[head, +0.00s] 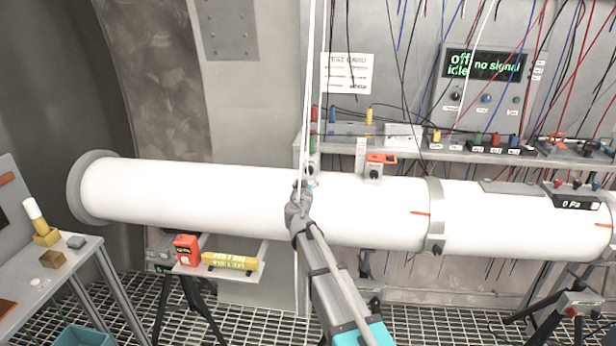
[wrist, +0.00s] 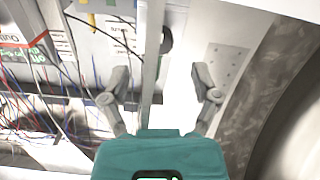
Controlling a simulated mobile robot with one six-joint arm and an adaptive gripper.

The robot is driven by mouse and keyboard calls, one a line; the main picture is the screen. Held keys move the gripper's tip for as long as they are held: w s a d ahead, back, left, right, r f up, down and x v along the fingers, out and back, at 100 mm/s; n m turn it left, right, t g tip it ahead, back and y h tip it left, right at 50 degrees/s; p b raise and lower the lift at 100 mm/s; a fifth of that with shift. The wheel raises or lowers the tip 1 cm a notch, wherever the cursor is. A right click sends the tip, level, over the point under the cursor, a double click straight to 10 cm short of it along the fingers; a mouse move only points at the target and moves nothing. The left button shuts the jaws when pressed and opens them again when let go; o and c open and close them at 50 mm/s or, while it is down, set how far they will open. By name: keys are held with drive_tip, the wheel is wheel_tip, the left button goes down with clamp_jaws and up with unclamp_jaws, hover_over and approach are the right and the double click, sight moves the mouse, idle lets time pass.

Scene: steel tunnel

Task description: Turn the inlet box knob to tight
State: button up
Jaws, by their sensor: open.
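A small grey box with an orange top (head: 374,168) and a dark round knob stands on the white tube (head: 200,195), right of my gripper. I cannot read a label on it, nor tell whether it is the inlet box. My gripper (head: 305,187) is raised in front of the tube, near another small fitting that it partly hides. In the wrist view my gripper (wrist: 160,75) is open, its two grey fingers wide apart. A pale upright strip passes between them, and a dark round shape (wrist: 166,40) shows beyond. I cannot tell whether anything touches the fingers.
A shelf (head: 470,153) with small boxes and hanging wires runs behind the tube, below a display panel (head: 487,85). A clamp ring (head: 434,215) circles the tube. A bench (head: 75,262) with small blocks stands at left. A low tray (head: 215,268) holds a red box (head: 187,249).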

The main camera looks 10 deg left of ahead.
drive_tip(key=s, duration=0.5)
drive_tip(key=shift+s+a, duration=0.1)
drive_tip(key=shift+s, duration=0.3)
drive_tip(key=s+d+f+m+g+h, duration=0.1)
drive_tip(key=s+d+f+g+h, duration=0.2)
drive_tip(key=d, duration=0.5)
drive_tip(key=s+d+f+m+g+h, duration=0.1)
drive_tip(key=s+d+f+m+g, duration=0.2)
drive_tip(key=d, duration=0.5)
drive_tip(key=s+d+f+g+h, duration=0.25)
drive_tip(key=s+d+f, duration=0.2)
drive_tip(key=d, duration=0.35)
drive_tip(key=s+d+f+n+g+y, duration=0.1)
drive_tip(key=s+f+g+y, duration=0.2)
drive_tip(key=s, duration=0.6)
drive_tip(key=s+d+f+n+g+y, duration=0.1)
drive_tip(key=s+f+g+y, duration=0.3)
drive_tip(key=s, duration=0.5)
drive_tip(key=shift+s+d+f+g, duration=0.4)
drive_tip(key=shift+d+f+g, duration=0.25)
drive_tip(key=shift+g, duration=0.6)
